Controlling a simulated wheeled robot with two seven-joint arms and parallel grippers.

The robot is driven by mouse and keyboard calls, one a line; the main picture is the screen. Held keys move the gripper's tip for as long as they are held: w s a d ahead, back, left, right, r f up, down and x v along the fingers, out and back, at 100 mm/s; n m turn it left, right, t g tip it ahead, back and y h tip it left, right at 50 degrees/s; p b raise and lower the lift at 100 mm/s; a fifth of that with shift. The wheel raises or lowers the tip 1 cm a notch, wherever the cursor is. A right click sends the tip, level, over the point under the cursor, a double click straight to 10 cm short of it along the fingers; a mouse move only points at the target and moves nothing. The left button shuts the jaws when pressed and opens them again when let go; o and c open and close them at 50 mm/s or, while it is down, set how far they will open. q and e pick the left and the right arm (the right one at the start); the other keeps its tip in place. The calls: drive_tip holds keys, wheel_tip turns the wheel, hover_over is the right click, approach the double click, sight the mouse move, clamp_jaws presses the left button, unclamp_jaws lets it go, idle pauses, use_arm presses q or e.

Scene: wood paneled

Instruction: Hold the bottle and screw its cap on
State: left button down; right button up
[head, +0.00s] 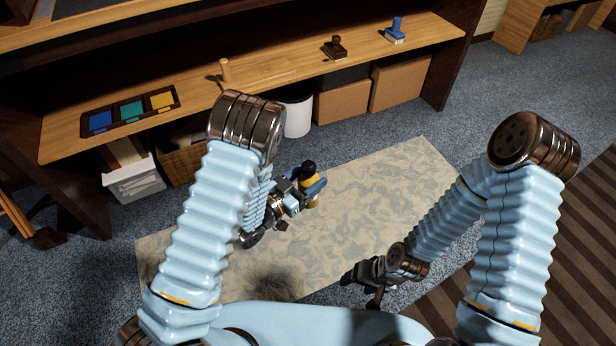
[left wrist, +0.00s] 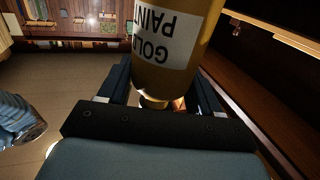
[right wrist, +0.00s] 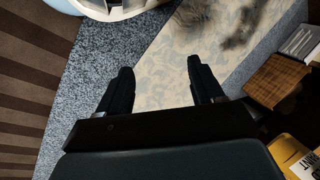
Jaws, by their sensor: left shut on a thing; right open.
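A yellow paint bottle (head: 311,199) is held in front of my body, above the rug. A black piece that looks like its cap (head: 309,168) shows at its top; I cannot tell whether it is screwed tight. My left gripper (head: 312,190) is shut on the bottle. In the left wrist view the bottle (left wrist: 170,45) shows an upside-down white "GOLD PAINT" label between the fingers. My right gripper (head: 360,284) is open and empty, low and to the right of the bottle. In the right wrist view part of the bottle (right wrist: 282,150) shows at the lower right edge.
A wooden shelf (head: 285,75) behind holds a tray of color pads (head: 112,124), a dark stamp (head: 336,48) and a blue stamp (head: 395,32). Cardboard boxes (head: 342,103) and a white bin (head: 297,118) stand below.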

use_arm(q)
drive_tip(key=w+a+r+n+t+y, duration=0.2)
drive_tip(key=a+n+t+y, duration=0.2)
drive_tip(key=a+n+y, duration=0.4)
drive_tip(key=a+y, duration=0.3)
drive_tip(key=a, duration=0.4)
drive_tip(key=shift+a+y, duration=0.3)
drive_tip(key=shift+a, duration=0.1)
use_arm(e)
drive_tip(key=shift+c, duration=0.5)
